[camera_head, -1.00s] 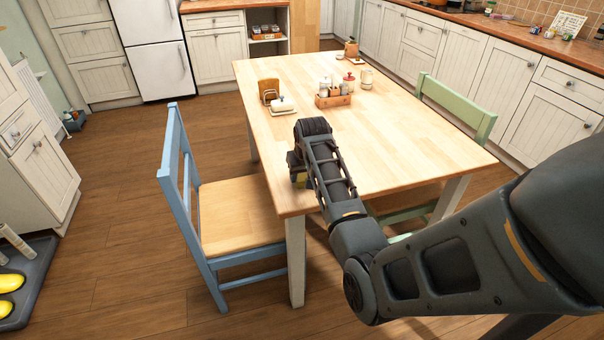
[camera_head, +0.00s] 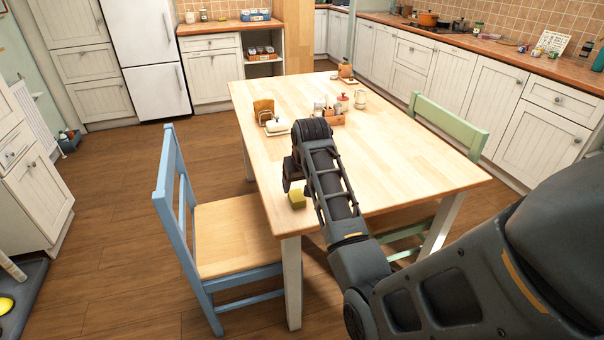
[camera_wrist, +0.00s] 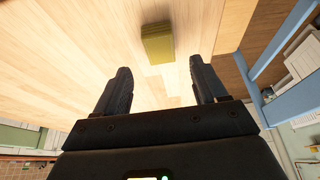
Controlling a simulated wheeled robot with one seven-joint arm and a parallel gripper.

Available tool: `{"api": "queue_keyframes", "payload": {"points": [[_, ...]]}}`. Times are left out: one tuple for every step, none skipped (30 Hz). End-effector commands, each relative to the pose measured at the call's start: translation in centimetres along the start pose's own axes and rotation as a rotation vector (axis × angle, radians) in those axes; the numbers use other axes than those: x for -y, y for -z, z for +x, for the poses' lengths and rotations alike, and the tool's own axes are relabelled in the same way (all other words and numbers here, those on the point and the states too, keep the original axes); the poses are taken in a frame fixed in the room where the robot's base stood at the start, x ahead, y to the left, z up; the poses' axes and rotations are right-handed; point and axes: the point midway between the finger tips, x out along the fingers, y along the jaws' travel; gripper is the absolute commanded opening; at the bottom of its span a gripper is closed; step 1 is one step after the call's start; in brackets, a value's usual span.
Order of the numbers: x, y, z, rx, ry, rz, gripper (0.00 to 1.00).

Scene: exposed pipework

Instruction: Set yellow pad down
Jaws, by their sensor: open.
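The yellow pad (camera_head: 297,199) is a small block lying on the wooden table (camera_head: 420,150), close to its near left edge. In the wrist view the pad (camera_wrist: 158,43) lies on the tabletop beyond the fingertips, clear of both fingers. My gripper (camera_wrist: 160,78) is open and empty, with its two dark fingers spread apart. In the head view my gripper (camera_head: 288,176) is above the table's left side, partly hidden by my own wrist and forearm, and the pad shows just in front of it.
A blue chair (camera_head: 175,200) stands at the table's left side and a green chair (camera_head: 450,122) at its right. A butter dish (camera_head: 277,127), a napkin holder (camera_head: 264,111) and a condiment tray (camera_head: 330,117) stand farther back. The tabletop's right half is clear.

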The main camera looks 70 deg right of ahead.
Motion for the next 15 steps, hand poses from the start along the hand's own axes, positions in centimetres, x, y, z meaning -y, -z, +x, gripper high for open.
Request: {"api": "queue_keyframes", "payload": {"points": [[0.0,0.1,-1.1,-0.003,0.000,0.000,0.71],[0.0,0.1,-1.7,-0.004,0.000,0.000,0.71],[0.0,0.1,-2.3,-0.003,0.000,0.000,0.71],[0.0,0.1,-2.8,-0.004,0.000,0.000,0.71],[0.0,0.1,-3.2,-0.002,0.000,0.000,0.71],[0.0,0.1,-3.7,-0.003,0.000,0.000,0.71],[0.0,0.1,-4.1,-0.002,0.000,0.000,0.71],[0.0,0.1,-4.3,-0.001,0.000,0.000,0.71],[0.0,0.1,-4.7,-0.002,0.000,0.000,0.71],[0.0,0.1,-4.8,-0.002,0.000,0.000,0.71],[0.0,0.0,-5.0,-0.001,0.000,0.000,0.71],[0.0,0.0,-5.1,0.000,0.000,0.000,0.71],[0.0,0.0,-5.2,0.000,0.000,0.000,0.71],[0.0,0.0,-5.2,0.000,0.000,0.000,0.71],[0.0,0.0,-5.2,0.000,0.000,0.000,0.71]]}}
